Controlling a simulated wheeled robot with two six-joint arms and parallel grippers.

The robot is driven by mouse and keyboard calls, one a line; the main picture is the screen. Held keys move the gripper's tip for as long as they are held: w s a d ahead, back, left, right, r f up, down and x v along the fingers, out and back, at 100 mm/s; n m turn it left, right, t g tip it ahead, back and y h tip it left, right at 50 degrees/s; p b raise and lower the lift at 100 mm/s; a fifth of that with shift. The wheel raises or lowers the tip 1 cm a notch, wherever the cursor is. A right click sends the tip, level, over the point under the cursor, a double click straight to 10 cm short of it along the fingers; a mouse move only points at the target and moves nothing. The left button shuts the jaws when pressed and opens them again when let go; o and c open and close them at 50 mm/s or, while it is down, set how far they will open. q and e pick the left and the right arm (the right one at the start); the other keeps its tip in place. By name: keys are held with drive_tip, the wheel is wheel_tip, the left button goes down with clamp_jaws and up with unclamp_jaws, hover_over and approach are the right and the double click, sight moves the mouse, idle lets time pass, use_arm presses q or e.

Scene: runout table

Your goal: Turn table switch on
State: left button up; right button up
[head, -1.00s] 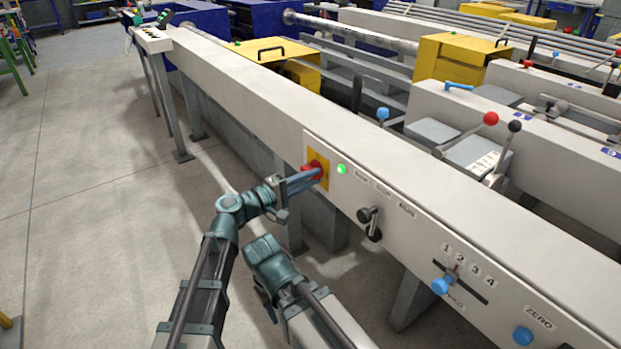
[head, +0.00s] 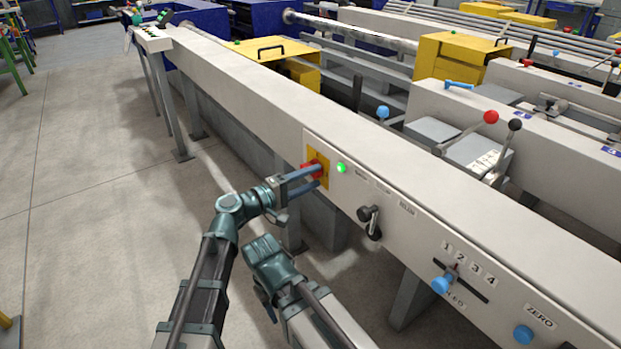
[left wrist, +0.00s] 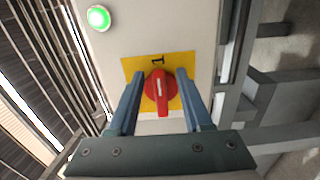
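The red rotary switch (left wrist: 161,90) sits on a yellow plate (left wrist: 131,67) on the front panel of the table. In the head view the red knob (head: 308,167) is partly covered by my left gripper, and the yellow plate (head: 323,176) shows behind it. My left gripper (left wrist: 160,92) is open, with one finger on each side of the knob and small gaps visible. The white line on the knob points toward a "1" mark on the plate. A green lamp (head: 341,168) beside the switch is lit; it also shows in the left wrist view (left wrist: 98,18).
Right of the switch, the panel holds a black lever knob (head: 368,215), a slider with a blue knob (head: 441,285) and a blue button (head: 523,335). The long pale beam (head: 240,90) runs to the back left. Open floor (head: 90,200) lies at left.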

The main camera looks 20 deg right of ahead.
use_arm(q)
drive_tip(key=v, duration=1.4)
drive_tip(key=shift+d, duration=0.1)
